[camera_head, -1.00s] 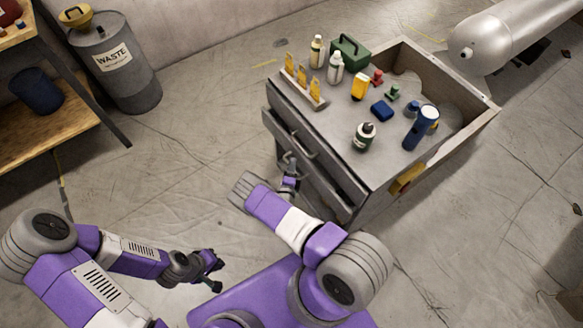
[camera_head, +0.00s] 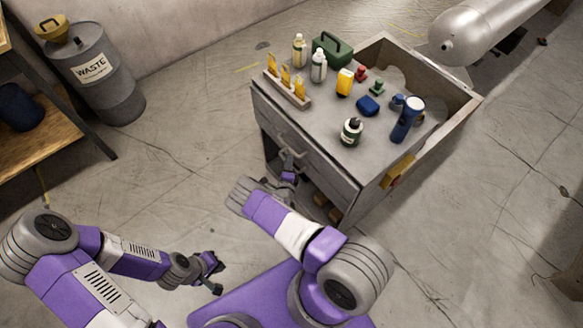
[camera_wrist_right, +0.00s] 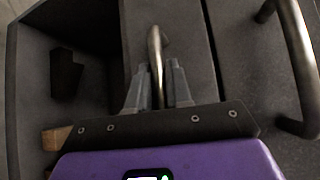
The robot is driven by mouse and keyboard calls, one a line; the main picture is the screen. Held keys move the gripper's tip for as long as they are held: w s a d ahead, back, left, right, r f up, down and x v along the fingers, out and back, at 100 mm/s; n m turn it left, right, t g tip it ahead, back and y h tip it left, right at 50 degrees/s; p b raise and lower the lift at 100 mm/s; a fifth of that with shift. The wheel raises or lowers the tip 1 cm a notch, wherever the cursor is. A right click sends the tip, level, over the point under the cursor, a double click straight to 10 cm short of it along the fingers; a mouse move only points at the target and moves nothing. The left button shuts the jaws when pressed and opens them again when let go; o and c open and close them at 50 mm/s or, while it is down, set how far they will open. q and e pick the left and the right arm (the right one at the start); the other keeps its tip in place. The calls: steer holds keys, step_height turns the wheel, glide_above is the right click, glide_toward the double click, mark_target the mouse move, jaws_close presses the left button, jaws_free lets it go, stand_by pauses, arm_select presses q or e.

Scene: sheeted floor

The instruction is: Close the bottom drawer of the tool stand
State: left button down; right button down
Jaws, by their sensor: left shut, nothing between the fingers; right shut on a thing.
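The grey tool stand (camera_head: 378,172) stands right of centre in the head view. Its bottom drawer (camera_wrist_right: 189,30) looks about flush with the drawer front above it in the right wrist view. My right gripper (camera_head: 289,172) is at the stand's front, and in the right wrist view its fingers (camera_wrist_right: 157,88) are shut around the bottom drawer's metal bar handle (camera_wrist_right: 154,40). The upper drawer's handle (camera_wrist_right: 300,70) is free beside them. My left gripper (camera_head: 218,276) is shut and empty above the floor, away from the stand.
Below the drawers is an open shelf (camera_wrist_right: 30,95) holding a dark block (camera_wrist_right: 66,73). Bottles, a green toolbox (camera_head: 332,47) and a blue flashlight (camera_head: 406,120) stand on top. A waste drum (camera_head: 103,80) is at left. The floor left of the stand is clear.

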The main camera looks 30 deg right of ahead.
steer(key=shift+d+r, duration=0.1)
steer(key=shift+d, duration=0.1)
steer(key=c, duration=1.1)
jaws_free()
steer(key=shift+d, duration=0.1)
steer(key=shift+c, duration=0.2)
steer(key=f+p+v, duration=0.1)
steer(key=p+v, duration=0.1)
steer(key=v, duration=0.5)
steer(key=shift+s+a+r, duration=0.2)
steer(key=shift+a+r, duration=0.05)
steer(key=shift+r, duration=0.2)
